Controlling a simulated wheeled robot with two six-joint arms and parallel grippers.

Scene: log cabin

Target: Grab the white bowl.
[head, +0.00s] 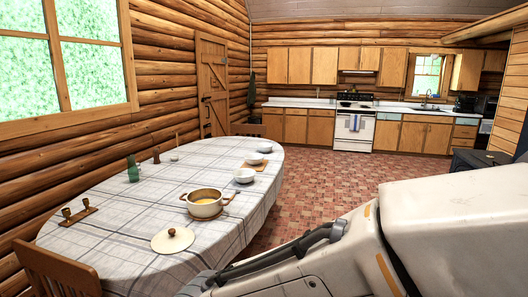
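White bowls stand on the oval table (110,240), which has a pale checked cloth. The nearest white bowl (244,175) is right of the middle, behind the pot. A second white bowl (254,158) sits farther back, on or beside a small wooden board. A third small white bowl (265,147) is near the table's far end. I cannot tell which of them the task means. Neither of my grippers shows. Part of my own arm fills the lower right and hides the floor there.
A cream pot (205,209) with yellow contents stands on the table, its lid (172,240) in front. A green bottle (133,171) and a candle holder (77,214) are to the left. A wooden chair (55,272) is at lower left. Brick-red floor (325,180) lies open toward the kitchen.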

